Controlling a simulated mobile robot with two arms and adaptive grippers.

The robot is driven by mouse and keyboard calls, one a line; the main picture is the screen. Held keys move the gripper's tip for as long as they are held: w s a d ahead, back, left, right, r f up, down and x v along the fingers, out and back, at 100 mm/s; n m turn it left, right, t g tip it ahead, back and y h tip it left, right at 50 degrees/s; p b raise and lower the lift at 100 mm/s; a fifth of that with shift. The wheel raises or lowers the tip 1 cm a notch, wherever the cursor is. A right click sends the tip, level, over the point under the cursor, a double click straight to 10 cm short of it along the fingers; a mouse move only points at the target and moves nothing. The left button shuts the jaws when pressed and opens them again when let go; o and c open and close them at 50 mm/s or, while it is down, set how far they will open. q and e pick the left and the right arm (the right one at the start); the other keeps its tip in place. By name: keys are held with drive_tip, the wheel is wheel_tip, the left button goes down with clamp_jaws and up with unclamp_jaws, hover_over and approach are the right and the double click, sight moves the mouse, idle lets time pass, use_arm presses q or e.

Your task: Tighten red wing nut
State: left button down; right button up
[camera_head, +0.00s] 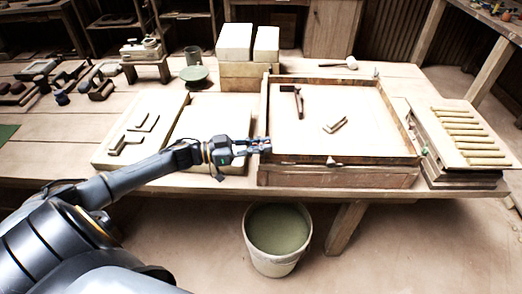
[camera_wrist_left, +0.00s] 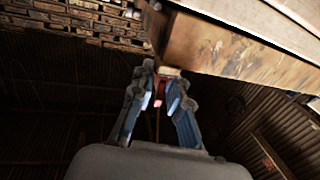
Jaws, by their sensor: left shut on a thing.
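The red wing nut (camera_wrist_left: 163,91) shows as a small red piece between my left fingers in the left wrist view, below the wooden frame's underside. In the head view it is mostly hidden by the fingers. My left gripper (camera_head: 262,146) is at the left front corner of the wooden press frame (camera_head: 335,159). In the left wrist view its two fingers (camera_wrist_left: 160,95) are closed around the red piece. My right gripper is in neither view.
A bucket of green liquid (camera_head: 278,228) stands on the floor below the table's front edge. A hammer-like tool (camera_head: 293,98) and a small metal piece (camera_head: 335,125) lie inside the frame. Pale boards (camera_head: 210,120) lie left, and a rack of rods (camera_head: 462,135) stands right.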

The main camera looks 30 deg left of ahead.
use_arm(q)
drive_tip(key=shift+f+m+g+h+b, duration=0.1)
drive_tip(key=shift+m+g+h+b, duration=1.15)
drive_tip(key=shift+g+b, duration=0.4)
drive_tip(key=c, duration=1.3)
unclamp_jaws()
drive_tip(key=v, duration=1.2)
